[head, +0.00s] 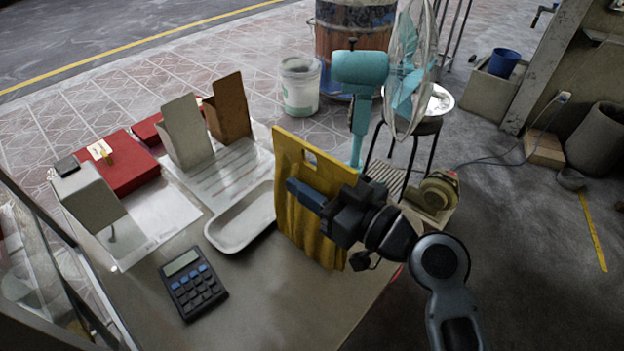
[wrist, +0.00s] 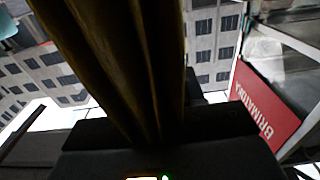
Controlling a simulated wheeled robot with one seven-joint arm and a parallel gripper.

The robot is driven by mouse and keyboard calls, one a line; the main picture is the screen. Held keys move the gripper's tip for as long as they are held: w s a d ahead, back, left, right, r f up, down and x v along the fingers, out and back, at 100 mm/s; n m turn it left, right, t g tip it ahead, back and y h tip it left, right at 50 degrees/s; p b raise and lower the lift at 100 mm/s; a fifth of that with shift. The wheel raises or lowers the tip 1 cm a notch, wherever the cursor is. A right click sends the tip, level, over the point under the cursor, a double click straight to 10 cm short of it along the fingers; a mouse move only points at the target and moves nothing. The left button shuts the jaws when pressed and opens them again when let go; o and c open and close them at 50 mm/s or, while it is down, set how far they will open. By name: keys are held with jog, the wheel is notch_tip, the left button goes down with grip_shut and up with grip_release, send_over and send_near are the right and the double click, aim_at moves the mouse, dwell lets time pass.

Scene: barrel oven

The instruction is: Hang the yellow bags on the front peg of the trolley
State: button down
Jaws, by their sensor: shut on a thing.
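The yellow bags (head: 296,222) hang upright as a pleated sheet with a small slot near the top edge, in the middle of the head view. My gripper (head: 308,196) is shut on them from the right, its blue finger lying across their face. In the wrist view the bags (wrist: 125,50) show as dark, folded yellow-brown material running down between the jaws of my gripper (wrist: 155,130). Whether they are clear of the table cannot be told. I cannot make out the trolley's front peg in either view.
A calculator (head: 193,283), a metal tray (head: 242,243), two upright holders (head: 186,133) and red boxes (head: 130,168) are on the table. A teal fan (head: 360,72) stands behind the bags. A red lettered sign (wrist: 265,103) and glass panels show at right in the wrist view.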

jog(key=shift+f, duration=0.15)
jog(key=c, duration=0.7)
grip_release()
jog(key=shift+r, duration=0.3)
jog(key=shift+b+v, duration=1.25)
jog(key=shift+v, duration=4.8)
jog(key=shift+f, duration=0.1)
